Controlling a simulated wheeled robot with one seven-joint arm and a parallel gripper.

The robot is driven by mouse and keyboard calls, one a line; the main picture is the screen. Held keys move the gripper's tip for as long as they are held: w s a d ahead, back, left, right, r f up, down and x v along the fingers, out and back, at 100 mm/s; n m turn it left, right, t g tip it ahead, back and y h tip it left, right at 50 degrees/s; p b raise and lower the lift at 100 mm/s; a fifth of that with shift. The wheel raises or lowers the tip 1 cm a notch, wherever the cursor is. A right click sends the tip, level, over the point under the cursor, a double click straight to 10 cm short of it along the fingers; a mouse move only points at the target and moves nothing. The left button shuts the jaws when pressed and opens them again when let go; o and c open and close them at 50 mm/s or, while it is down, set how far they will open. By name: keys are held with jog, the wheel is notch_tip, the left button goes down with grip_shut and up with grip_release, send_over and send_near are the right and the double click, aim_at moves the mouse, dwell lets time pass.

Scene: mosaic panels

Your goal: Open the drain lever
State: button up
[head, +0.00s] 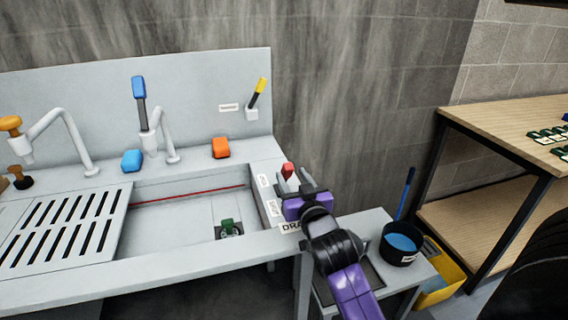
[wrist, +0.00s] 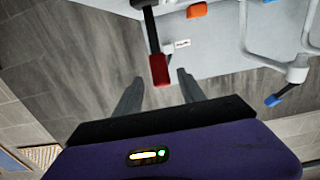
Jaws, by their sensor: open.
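The drain lever has a red handle (head: 287,170) and stands at the right end of the sink counter, beside a partly covered label starting "DRA" (head: 291,227). My gripper (head: 294,181) is open right at the lever. In the wrist view the red handle (wrist: 159,70) on its dark shaft reaches toward the gap between my two fingertips (wrist: 160,79). The handle's end lies about level with the tips, with a gap visible on both sides. No contact shows. My gripper hides the lever's lower part in the head view.
The sink basin (head: 170,222) has a green-topped drain piece (head: 228,227) at its bottom. A yellow-handled lever (head: 259,88) is on the backsplash. An orange block (head: 221,148) and a blue block (head: 131,161) sit behind the basin. A black bucket (head: 401,250) stands at right, near a wooden shelf (head: 510,125).

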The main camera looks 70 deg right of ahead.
aim_at(284, 163)
jog(key=p+x, duration=0.1)
jog(key=x, duration=0.6)
jog(key=shift+w+d, duration=0.15)
jog(key=shift+w, duration=0.1)
grip_shut()
dwell(1.2)
